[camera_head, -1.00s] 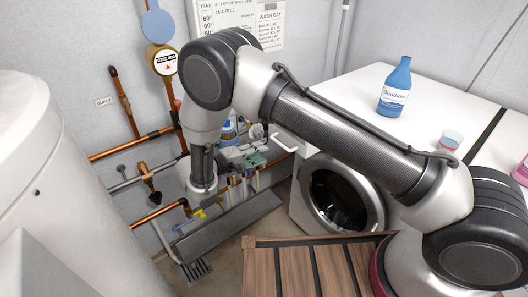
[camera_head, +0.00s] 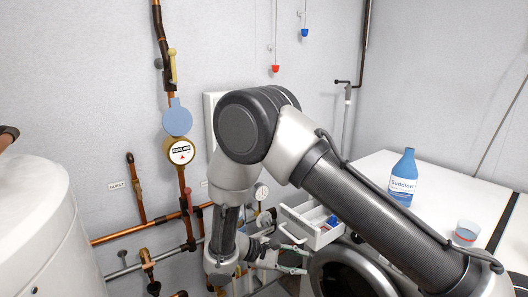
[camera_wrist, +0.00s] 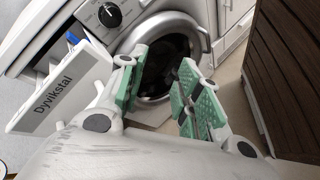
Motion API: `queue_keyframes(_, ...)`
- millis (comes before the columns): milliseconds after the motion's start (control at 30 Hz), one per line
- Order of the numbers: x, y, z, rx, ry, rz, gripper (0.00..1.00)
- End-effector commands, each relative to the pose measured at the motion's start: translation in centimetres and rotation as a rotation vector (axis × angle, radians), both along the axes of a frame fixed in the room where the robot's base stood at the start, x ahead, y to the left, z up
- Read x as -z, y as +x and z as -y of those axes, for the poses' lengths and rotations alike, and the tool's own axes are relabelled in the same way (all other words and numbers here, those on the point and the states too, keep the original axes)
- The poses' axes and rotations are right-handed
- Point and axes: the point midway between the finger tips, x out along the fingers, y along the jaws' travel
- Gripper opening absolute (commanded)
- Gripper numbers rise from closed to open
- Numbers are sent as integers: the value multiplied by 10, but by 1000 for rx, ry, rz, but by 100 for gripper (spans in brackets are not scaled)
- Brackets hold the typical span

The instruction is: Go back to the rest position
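My gripper (camera_head: 284,258) is at the lower middle of the head view, in front of the washing machine and below its drawer. In the wrist view my gripper (camera_wrist: 160,98) shows two green-padded fingers spread apart with nothing between them. The arm is bent, with the forearm hanging down. The white detergent drawer (camera_head: 297,228) is pulled out and has something blue inside. Its front panel, marked "Dyvikstal" (camera_wrist: 58,95), is left of the fingers in the wrist view.
The washing machine's round door (camera_wrist: 160,55) lies beyond the fingers. A blue bottle (camera_head: 403,178) and a small cup (camera_head: 466,233) stand on the white top. Copper pipes and a gauge (camera_head: 181,152) are on the left wall, beside a white tank (camera_head: 40,235). Brown slats (camera_wrist: 290,70) are at right.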

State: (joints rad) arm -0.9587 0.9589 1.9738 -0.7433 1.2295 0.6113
Motion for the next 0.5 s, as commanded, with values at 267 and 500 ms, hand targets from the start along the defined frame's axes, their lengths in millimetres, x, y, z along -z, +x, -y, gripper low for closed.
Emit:
queue_keyframes(267,-94,-32,66,218,295,-168,34)
queue_keyframes(500,-173,-72,127,385,644,-147,34)
